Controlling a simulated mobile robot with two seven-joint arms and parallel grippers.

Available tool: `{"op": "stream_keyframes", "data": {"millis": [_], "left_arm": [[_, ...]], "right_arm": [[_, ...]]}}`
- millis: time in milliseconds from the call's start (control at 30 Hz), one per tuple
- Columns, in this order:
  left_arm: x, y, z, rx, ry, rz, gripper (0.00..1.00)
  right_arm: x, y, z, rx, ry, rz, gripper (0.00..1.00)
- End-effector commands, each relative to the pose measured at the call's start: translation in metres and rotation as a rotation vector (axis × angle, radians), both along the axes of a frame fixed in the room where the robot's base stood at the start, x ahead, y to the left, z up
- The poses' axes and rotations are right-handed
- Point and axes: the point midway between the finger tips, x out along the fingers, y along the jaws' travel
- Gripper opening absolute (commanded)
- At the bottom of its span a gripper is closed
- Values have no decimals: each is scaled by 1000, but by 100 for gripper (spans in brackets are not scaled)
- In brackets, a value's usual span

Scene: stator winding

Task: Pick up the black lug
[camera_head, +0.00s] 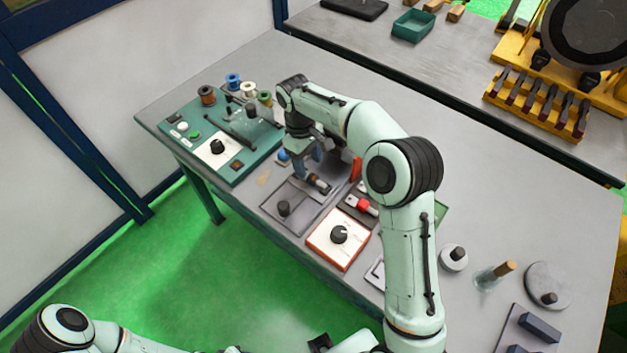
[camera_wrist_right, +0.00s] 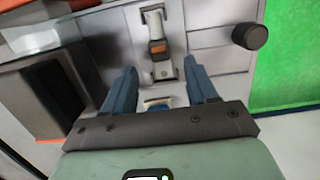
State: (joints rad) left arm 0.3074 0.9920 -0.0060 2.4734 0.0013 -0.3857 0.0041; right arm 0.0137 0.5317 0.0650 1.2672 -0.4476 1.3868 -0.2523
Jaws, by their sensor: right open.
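A small dark piece with a copper-coloured band, which looks like the black lug (camera_wrist_right: 157,46), lies in a pale holder on a grey plate. It also shows in the head view (camera_head: 319,184), just below my right gripper (camera_head: 308,168). In the right wrist view, the two blue fingers of my right gripper (camera_wrist_right: 160,66) are apart, and the dark piece lies beyond and between their tips. No contact shows. My left arm shows at the bottom left of the head view; its gripper is out of frame.
A black knob (camera_wrist_right: 250,36) stands on the grey plate (camera_head: 268,205). An orange-edged box with a dial (camera_head: 338,238) is close by. A teal board (camera_head: 240,165) with spools is at left. The table's right part holds a round disc (camera_head: 548,282).

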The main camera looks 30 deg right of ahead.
Motion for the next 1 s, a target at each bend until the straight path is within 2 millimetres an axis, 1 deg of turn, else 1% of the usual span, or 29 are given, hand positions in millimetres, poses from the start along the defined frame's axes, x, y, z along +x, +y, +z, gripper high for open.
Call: {"op": "stream_keyframes", "data": {"millis": [200, 300, 400, 600, 667, 700, 767, 800, 1000], "left_arm": [[-6, 0, -9, 0, 7, 0, 43], [-7, 0, -10, 0, 7, 0, 43], [-7, 0, -11, 0, 8, 0, 43], [-7, 0, -10, 0, 7, 0, 43], [-6, 0, -10, 0, 7, 0, 43], [-6, 0, -10, 0, 7, 0, 43], [-7, 0, -10, 0, 7, 0, 43], [-7, 0, -10, 0, 7, 0, 43], [-7, 0, -10, 0, 7, 0, 43]], "right_arm": [[-11, -4, -33, 0, 4, 0, 57], [-12, -4, -43, 0, 2, 0, 57], [-12, -4, -47, 0, 1, 1, 57], [-12, -4, -46, 0, 0, 0, 57], [-12, -4, -46, 0, 0, 0, 38], [-12, -4, -46, 0, 0, 0, 25], [-12, -4, -46, 0, 0, 0, 5], [-12, -4, -46, 0, 0, 0, 0], [-12, -4, -46, 0, -1, 0, 0]]}}
